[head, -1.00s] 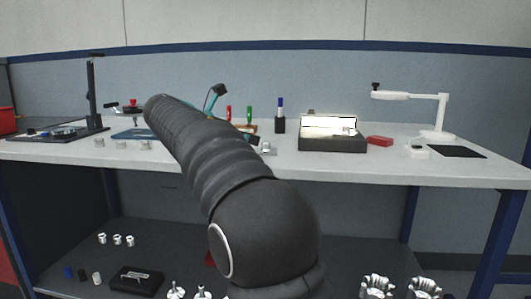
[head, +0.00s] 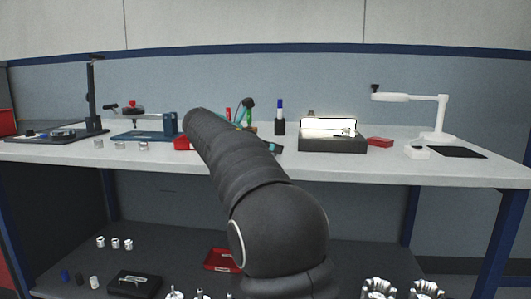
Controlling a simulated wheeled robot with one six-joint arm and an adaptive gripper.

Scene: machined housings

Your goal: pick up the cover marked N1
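No marking N1 is legible, so I cannot tell which part is the cover. Small silver parts stand on the bench at the left: one (head: 98,143), a second (head: 120,145) and a third (head: 144,146). Three similar silver parts (head: 115,243) stand on the lower shelf. My dark arm reaches from the bottom centre up over the bench. My gripper is hidden beyond the arm; only teal and black pieces that moved with the arm show past it.
On the bench (head: 440,170) are a blue-based fixture (head: 145,135), a lit dark box (head: 332,144), a red block (head: 380,142) and a white stand (head: 440,115). A red tray (head: 222,260), a black case (head: 134,283) and machined housings (head: 378,287) are on the lower shelf.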

